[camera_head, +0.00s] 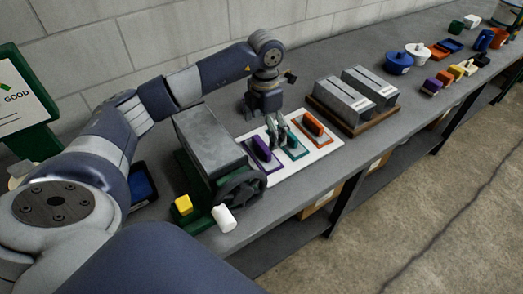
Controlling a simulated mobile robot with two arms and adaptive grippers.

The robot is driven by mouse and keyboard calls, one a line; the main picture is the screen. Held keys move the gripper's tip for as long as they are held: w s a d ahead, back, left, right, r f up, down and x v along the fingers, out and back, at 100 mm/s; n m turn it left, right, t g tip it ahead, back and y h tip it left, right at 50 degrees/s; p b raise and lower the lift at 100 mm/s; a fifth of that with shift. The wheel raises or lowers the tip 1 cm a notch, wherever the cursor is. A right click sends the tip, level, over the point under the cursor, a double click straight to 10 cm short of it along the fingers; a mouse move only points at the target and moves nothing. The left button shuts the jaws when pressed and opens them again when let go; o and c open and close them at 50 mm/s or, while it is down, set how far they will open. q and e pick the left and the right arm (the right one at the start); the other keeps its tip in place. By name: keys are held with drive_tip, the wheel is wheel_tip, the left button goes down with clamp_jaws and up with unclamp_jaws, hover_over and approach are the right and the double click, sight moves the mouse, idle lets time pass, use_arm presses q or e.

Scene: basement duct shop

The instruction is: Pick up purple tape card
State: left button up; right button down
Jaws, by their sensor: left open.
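A purple card (261,149) stands upright in a purple-outlined place on a white board (312,163) on the bench. An orange card (313,124) stands in an orange-outlined place at the board's right. A teal-outlined place (296,153) lies between them. My left gripper (277,131) is open and points down over the board, just right of the purple card and near the teal place. Its fingers seem apart from the purple card, but the exact gap is hard to tell. They partly hide the teal place. My right gripper is not in view.
A grey machine with a handwheel (242,188) stands close left of the board. Grey metal boxes on a wooden tray (357,131) stand to the right. Coloured items fill the far bench.

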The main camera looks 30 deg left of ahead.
sight(260, 145)
use_arm(q)
drive_tip(key=shift+f, duration=0.85)
drive_tip(key=shift+s+a+f+p, duration=0.15)
drive_tip(key=shift+a+f+p, duration=0.1)
drive_tip(key=shift+f+p, duration=0.35)
drive_tip(key=f, duration=0.1)
drive_tip(key=f+p, duration=0.1)
drive_tip(key=f, duration=0.1)
drive_tip(key=shift+s+a+f, duration=0.15)
drive_tip(key=shift+s+a, duration=0.1)
drive_tip(key=shift+a, duration=0.1)
drive_tip(key=shift+f, duration=0.45)
drive_tip(key=c, duration=1.2)
